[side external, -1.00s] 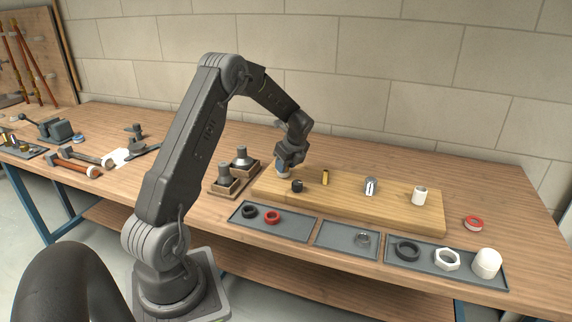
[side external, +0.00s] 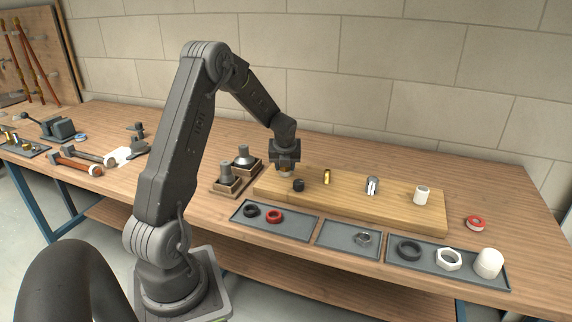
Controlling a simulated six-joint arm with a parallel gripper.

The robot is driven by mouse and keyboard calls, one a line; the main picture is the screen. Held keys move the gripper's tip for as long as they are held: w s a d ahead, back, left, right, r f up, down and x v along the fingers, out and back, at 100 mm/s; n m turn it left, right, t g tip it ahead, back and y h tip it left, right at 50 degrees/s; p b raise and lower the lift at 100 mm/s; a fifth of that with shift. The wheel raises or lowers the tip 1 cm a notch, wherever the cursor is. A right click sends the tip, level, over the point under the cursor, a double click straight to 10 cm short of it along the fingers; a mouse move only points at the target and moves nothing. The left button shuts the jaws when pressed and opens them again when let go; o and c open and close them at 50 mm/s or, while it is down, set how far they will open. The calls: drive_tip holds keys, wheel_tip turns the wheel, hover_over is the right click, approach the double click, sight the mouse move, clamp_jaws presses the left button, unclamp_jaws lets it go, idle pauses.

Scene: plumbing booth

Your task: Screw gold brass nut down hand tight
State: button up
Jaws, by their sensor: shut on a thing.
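My gripper (side external: 285,167) points straight down over the left end of the wooden board (side external: 345,212). It is shut on a small gold-orange thing that looks like the gold brass nut (side external: 285,170), mostly hidden by the jaws. A pale fitting (side external: 284,175) shows just under the jaws. The nut appears to be at the top of this fitting, but I cannot tell how far it sits on the thread.
On the board stand a black fitting (side external: 298,185) close to my gripper, a brass one (side external: 326,177), a chrome one (side external: 372,186) and a white one (side external: 422,195). Trays (side external: 345,252) with rings and nuts lie in front. Wooden blocks (side external: 222,187) with grey parts stand left.

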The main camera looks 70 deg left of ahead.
sight(285, 171)
drive_tip(key=shift+f+m, duration=0.1)
drive_tip(key=shift+m, duration=0.4)
drive_tip(key=o, duration=1.6)
drive_tip(key=shift+r, duration=2.55)
